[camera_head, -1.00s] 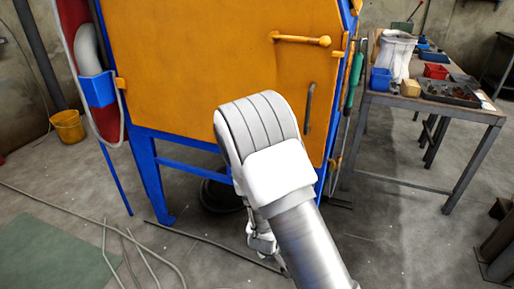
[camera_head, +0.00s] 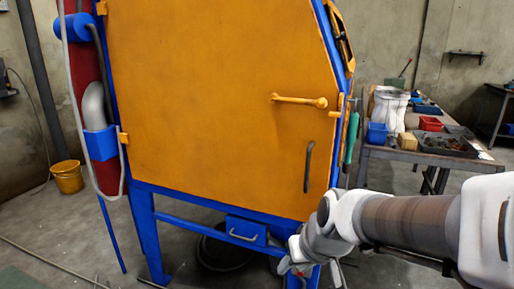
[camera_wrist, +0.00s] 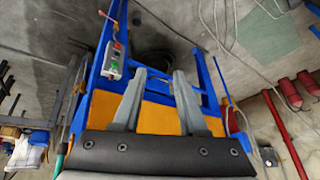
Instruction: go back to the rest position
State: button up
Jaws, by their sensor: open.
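My gripper (camera_wrist: 159,75) shows in the wrist view with its two grey fingers apart and nothing between them. Beyond the fingers are the blue frame and orange panel of the cabinet. In the head view my arm comes in from the right edge and bends down at the cabinet's lower right corner. The gripper end is small there, and its fingers cannot be made out clearly. The big orange cabinet door (camera_head: 215,110) is closed, with an orange latch handle (camera_head: 298,101) and a dark pull handle (camera_head: 308,167).
A workbench (camera_head: 415,155) with bins and a tray stands to the right, behind my arm. A yellow bucket (camera_head: 68,177) stands at left. Hoses and rods lie on the floor. A control box (camera_wrist: 114,62) shows in the wrist view.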

jog(key=s+d+r+m+h+p, duration=0.1)
jog(key=s+d+r, duration=0.25)
jog(key=s, duration=0.25)
jog(key=s+d+r+m+h+p, duration=0.1)
jog(key=s+d+r, duration=0.2)
jog(key=s+r, duration=0.25)
notch_tip(320, 180, up, 17)
jog(key=p, duration=1.7)
jog(key=shift+s+f, duration=0.15)
jog(key=shift+s, duration=0.15)
